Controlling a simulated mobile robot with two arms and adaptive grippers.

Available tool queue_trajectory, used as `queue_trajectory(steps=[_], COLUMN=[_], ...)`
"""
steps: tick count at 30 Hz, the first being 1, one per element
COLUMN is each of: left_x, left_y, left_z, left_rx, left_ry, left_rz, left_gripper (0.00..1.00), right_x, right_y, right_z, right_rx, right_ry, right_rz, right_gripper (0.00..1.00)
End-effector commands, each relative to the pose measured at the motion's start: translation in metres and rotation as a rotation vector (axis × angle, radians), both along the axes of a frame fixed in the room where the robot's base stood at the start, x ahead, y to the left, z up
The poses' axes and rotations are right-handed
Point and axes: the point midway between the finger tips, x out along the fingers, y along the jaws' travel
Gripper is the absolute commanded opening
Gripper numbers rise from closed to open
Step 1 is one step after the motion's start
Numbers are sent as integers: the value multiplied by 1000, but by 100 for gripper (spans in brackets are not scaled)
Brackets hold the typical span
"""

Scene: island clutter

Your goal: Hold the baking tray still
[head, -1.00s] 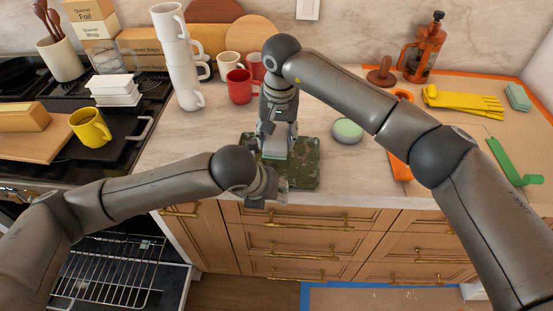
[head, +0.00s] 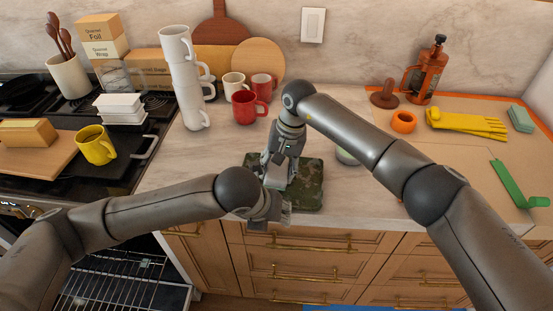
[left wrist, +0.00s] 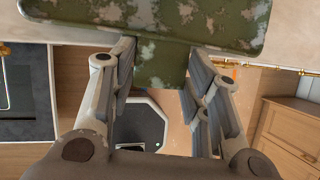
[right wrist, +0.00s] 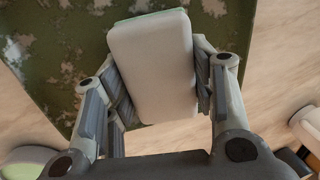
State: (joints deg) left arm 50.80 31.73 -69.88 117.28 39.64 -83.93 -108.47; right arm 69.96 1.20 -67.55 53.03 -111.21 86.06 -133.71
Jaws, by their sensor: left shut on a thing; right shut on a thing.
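The baking tray (head: 309,189) is a flat, dark green, mottled sheet on the counter near its front edge. My left gripper (head: 270,213) is at the tray's front edge. In the left wrist view, its fingers (left wrist: 163,82) are on both sides of a green tab of the tray (left wrist: 160,66), shut on it. My right gripper (head: 280,176) is over the tray's left part. In the right wrist view it is shut on a pale block with a green edge (right wrist: 152,68), which looks like a sponge. Whether the block touches the tray is unclear.
A round green-topped tub (head: 347,157) stands right of the tray, partly behind my right arm. A tall stack of white mugs (head: 188,85) and a red mug (head: 245,108) stand behind. A yellow mug (head: 95,145) is at left. Bare counter lies left of the tray.

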Motion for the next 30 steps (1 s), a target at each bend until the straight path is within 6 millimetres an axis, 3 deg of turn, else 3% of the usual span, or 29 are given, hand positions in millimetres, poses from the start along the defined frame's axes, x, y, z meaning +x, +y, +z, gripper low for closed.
queue_trajectory(steps=[8, 14, 21, 30], left_x=[0, 0, 0, 0], left_y=[0, 0, 0, 0], left_z=[0, 0, 0, 0], left_rx=[1, 1, 1, 1], left_ry=[0, 0, 0, 0], left_rz=[0, 0, 0, 1], left_gripper=[20, 20, 20, 20], right_x=[-2, -28, -24, -24], right_y=[-35, -33, -6, 4], right_z=[2, 2, 3, 2], right_rx=[0, -1, 0, 0], right_ry=[-3, -3, -3, -2], right_rz=[-2, -1, -3, -4], right_gripper=[32, 32, 32, 32])
